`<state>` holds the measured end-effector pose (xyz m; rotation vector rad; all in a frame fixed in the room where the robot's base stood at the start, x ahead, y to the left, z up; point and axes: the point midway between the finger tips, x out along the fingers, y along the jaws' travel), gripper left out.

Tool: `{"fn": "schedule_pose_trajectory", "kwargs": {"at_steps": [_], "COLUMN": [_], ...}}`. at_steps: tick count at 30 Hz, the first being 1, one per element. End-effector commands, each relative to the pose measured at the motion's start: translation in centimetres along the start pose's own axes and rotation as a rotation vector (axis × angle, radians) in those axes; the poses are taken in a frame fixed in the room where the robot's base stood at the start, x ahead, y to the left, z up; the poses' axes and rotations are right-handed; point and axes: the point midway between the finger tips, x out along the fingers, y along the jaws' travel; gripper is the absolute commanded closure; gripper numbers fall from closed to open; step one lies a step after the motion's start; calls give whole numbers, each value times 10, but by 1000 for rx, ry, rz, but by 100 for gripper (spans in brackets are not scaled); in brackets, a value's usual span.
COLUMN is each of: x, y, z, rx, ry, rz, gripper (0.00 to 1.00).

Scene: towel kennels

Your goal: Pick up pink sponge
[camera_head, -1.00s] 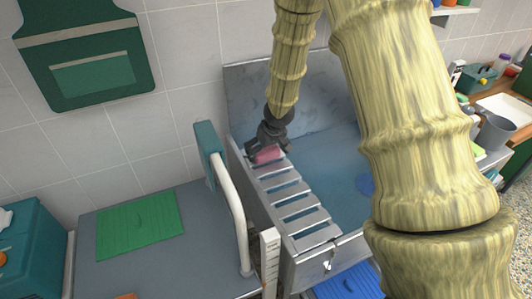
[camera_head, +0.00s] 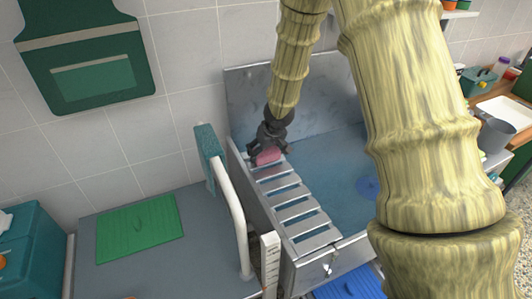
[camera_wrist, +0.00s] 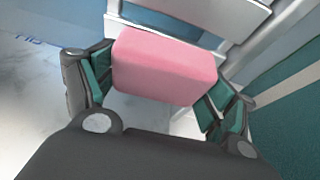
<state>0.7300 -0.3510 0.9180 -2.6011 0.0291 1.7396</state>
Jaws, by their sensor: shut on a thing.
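The pink sponge (camera_head: 267,156) is at the far end of the slatted metal rack (camera_head: 290,211), on the left side of the metal tub. In the wrist view the sponge (camera_wrist: 165,66) is a pink block lying between the two finger pads. My gripper (camera_head: 268,150) is shut on it, with a pad against each end; the gripper also shows in the wrist view (camera_wrist: 160,85). The slats show behind the sponge in the wrist view. I cannot tell whether the sponge touches them.
The metal tub (camera_head: 335,180) has a raised back wall. A white rail with a teal towel (camera_head: 209,152) stands left of the tub. A grey table (camera_head: 195,235) with a green mat (camera_head: 140,229) is further left. A grey jug (camera_head: 495,134) is at right.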

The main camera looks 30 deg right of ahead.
Motion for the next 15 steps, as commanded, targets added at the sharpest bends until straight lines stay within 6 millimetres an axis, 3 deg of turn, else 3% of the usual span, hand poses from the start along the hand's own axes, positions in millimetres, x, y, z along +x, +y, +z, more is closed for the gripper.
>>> {"fn": "schedule_pose_trajectory", "kwargs": {"at_steps": [15], "x": [-65], "y": [0], "z": [-27], "rx": [3], "ry": [3], "rz": [-3], "gripper": [32]}}
